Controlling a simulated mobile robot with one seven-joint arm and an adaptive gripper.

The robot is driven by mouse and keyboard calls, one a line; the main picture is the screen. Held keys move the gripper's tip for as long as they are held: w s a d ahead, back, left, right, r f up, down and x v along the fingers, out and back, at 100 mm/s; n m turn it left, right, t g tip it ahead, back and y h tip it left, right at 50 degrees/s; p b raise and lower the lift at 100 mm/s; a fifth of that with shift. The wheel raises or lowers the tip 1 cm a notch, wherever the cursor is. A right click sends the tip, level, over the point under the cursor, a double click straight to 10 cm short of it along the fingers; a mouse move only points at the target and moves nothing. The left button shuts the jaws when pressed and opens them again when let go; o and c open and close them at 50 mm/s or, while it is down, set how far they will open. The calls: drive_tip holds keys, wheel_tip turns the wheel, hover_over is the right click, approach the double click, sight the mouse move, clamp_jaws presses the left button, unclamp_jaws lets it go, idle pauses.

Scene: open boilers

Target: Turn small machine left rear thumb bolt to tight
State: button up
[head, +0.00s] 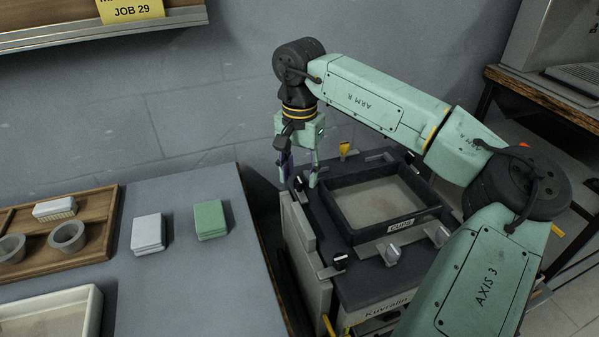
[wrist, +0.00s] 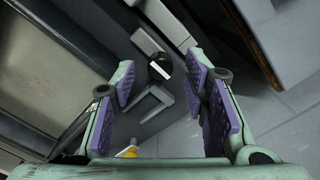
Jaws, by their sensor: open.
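The small machine (head: 360,280) is a dark box-like unit with a framed tray on top, standing right of the counter. In the wrist view a black thumb bolt (wrist: 160,69) with a white mark sits near a corner of the tray, beside a grey bracket (wrist: 157,103). It appears to be the left rear one. My gripper (head: 299,178) points down over the machine's left rear corner, fingers spread. In the wrist view the bolt shows between the purple-padded fingers (wrist: 163,75), with no visible contact. In the head view the fingers partly hide this corner.
A yellow funnel-like part (head: 345,149) stands at the rear. The counter (head: 205,280) with green and white blocks lies left. The wall is close behind.

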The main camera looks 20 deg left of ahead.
drive_tip(key=shift+f, duration=0.65)
clamp_jaws()
